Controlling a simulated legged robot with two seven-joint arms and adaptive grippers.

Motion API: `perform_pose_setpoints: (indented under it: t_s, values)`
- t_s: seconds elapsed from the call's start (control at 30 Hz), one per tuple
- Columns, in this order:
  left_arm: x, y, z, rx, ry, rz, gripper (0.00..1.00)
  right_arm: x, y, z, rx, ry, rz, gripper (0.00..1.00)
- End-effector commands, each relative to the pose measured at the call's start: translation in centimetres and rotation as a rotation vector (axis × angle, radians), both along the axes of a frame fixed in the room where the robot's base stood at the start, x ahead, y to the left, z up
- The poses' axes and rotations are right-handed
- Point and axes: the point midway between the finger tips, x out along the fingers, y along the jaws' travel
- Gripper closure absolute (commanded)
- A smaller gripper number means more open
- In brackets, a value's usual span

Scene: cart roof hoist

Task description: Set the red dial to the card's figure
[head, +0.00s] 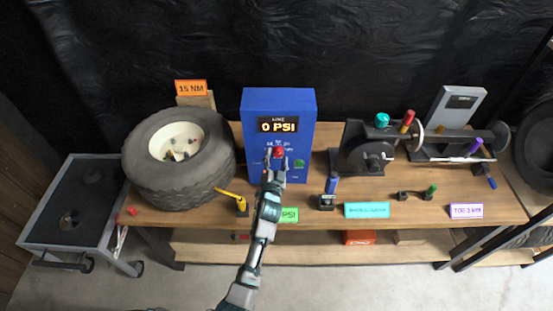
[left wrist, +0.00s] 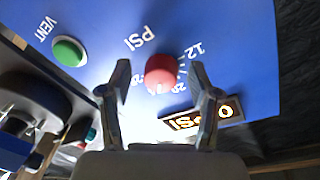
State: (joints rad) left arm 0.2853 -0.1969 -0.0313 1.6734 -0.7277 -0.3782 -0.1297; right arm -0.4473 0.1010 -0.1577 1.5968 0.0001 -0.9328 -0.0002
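The red dial (head: 279,152) is on the front of a blue box (head: 262,100) whose display (head: 278,125) reads 0 PSI. In the left wrist view the red dial (left wrist: 161,71) lies between the two fingertips of my left gripper (left wrist: 160,82), with a gap on each side. The left gripper also shows in the head view (head: 276,163), just below the dial, open. A green card (head: 289,215) on the bench's front edge shows "PSI", but my left arm covers its figure. My right gripper is not in view.
A green VENT button (left wrist: 69,51) is on the same panel. A large tyre (head: 178,158) with a 15 NM card (head: 191,87) stands left on the bench. A yellow-handled tool (head: 232,196) and a blue-handled tool (head: 330,186) flank my left arm.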

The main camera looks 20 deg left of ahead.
Motion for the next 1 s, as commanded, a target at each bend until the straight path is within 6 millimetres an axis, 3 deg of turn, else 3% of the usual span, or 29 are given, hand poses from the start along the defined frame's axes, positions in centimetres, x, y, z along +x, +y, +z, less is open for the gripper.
perform_pose_setpoints:
  t_s: [0.23,0.5,0.7,1.0]
  values:
    - [-1.7,-0.4,0.0,-0.001,-0.003,-0.002,0.38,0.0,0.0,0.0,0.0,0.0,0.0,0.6]
    - [-7.5,-1.3,-0.3,-0.002,0.002,0.0,0.38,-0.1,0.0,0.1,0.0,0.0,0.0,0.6]
    - [-10.6,-1.8,-0.4,-0.002,0.003,0.0,0.38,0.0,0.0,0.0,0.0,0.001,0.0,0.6]
    - [-11.6,-1.9,-0.4,0.0,0.002,0.0,0.38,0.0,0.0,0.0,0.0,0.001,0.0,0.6]
